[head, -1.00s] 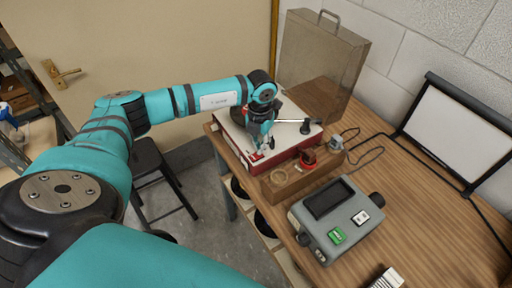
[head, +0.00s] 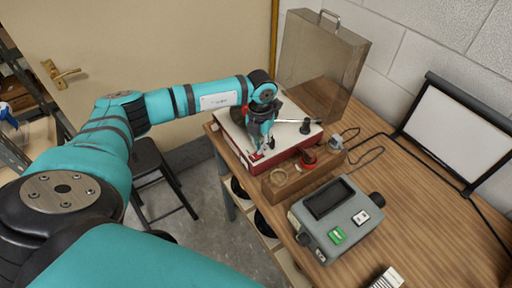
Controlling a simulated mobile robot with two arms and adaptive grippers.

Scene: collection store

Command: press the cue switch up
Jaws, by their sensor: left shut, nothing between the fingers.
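A red record player with a pale top (head: 286,133) stands on the wooden table, its clear lid raised behind it. My left gripper (head: 262,153) is shut and empty. It points down over the player's front left corner, its tips at or just above a small red part (head: 256,157) there. The cue switch itself I cannot make out for sure; the gripper and arm hide part of the player's top. I cannot tell whether the tips touch anything. The tonearm (head: 300,121) lies toward the right side of the top. My right gripper is not in view.
A wooden holder (head: 285,188) with small round items stands right in front of the player. A grey device (head: 336,222) with a dark screen sits nearer. A framed white panel (head: 458,130) stands at the right. A black stool (head: 150,160) stands left.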

